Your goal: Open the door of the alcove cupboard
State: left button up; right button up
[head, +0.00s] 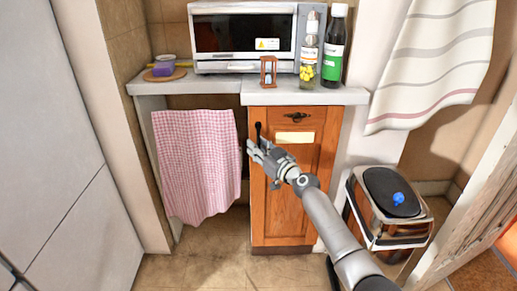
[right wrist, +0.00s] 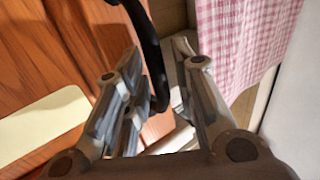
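The alcove cupboard is the orange wooden unit under the worktop, and its door (head: 308,215) looks closed. A black bar handle (head: 258,128) is at the door's upper left edge. My right gripper (head: 252,149) is at that edge, by the lower part of the handle. In the right wrist view, the curved black handle (right wrist: 150,52) reaches down between the two spread fingers of the right gripper (right wrist: 160,95). It is nearer the left finger, with a gap to the right one; whether it touches the left finger cannot be told. The left gripper is not in view.
A pink checked cloth (head: 198,165) hangs left of the cupboard. A microwave (head: 243,68), an hourglass (head: 268,72) and bottles (head: 333,50) stand on the worktop (head: 300,96). A bin (head: 385,215) stands to the right. The floor (head: 205,265) in front is clear.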

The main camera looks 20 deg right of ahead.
grip_shut()
jog(key=shift+s, duration=0.15)
